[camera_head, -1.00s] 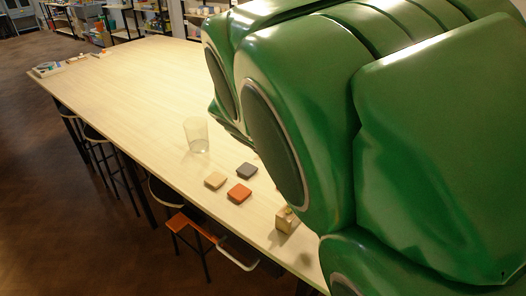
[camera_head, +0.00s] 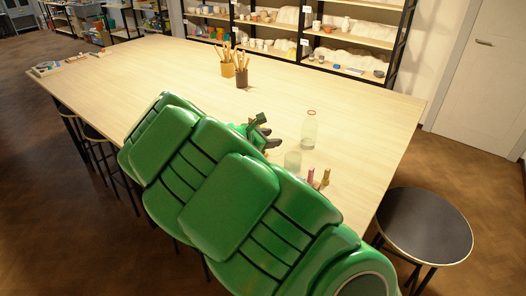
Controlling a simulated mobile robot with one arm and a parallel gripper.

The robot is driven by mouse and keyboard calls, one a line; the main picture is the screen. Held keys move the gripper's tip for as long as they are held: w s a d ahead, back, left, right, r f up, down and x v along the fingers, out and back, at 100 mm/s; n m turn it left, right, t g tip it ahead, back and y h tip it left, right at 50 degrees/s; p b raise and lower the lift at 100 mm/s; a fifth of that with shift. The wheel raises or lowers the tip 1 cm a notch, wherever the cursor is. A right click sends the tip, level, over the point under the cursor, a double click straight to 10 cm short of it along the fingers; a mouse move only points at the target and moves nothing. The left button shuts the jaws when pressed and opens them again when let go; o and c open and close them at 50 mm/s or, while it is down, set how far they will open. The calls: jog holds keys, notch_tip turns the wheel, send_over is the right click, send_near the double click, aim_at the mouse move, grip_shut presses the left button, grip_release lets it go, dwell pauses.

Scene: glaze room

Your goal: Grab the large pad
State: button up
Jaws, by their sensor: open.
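No pad shows in the current head view. My green arm covers the near-left stretch of the table, where a beige, a grey and an orange square pad showed earlier. Which of these is the large pad I cannot tell. My gripper (camera_head: 268,134) is over the middle of the table (camera_head: 350,110), its dark fingers open and pointing right. Nothing shows between the fingers.
A clear bottle (camera_head: 309,130) stands right of my gripper, with a clear glass (camera_head: 293,161) and two small upright items (camera_head: 318,178) nearer. Two tool pots (camera_head: 242,77) stand farther back. A round stool (camera_head: 424,224) is at the right.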

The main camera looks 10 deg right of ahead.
jog(key=w+a+f+n, duration=0.1)
jog(key=f, duration=0.1)
jog(key=w+a+f+n+t+y, duration=0.1)
jog(key=a+n, duration=0.1)
jog(key=w+a+f+n, duration=0.1)
jog(key=w+a+f, duration=0.1)
jog(key=shift+a+f, duration=0.25)
jog(key=shift+f, duration=0.1)
jog(key=shift+w+d+f+t, duration=0.15)
jog(key=shift+w+d+f, duration=0.1)
jog(key=shift+w+d, duration=0.2)
jog(key=shift+w+d+f+t, duration=0.15)
jog(key=shift+w+d+f, duration=0.05)
jog(key=shift+w+d, duration=0.25)
jog(key=shift+s+d+x, duration=0.1)
jog(key=shift+s+x, duration=0.05)
jog(key=shift+x, duration=1.15)
jog(key=shift+s+d+x, duration=0.15)
jog(key=shift+x, duration=1.1)
grip_shut()
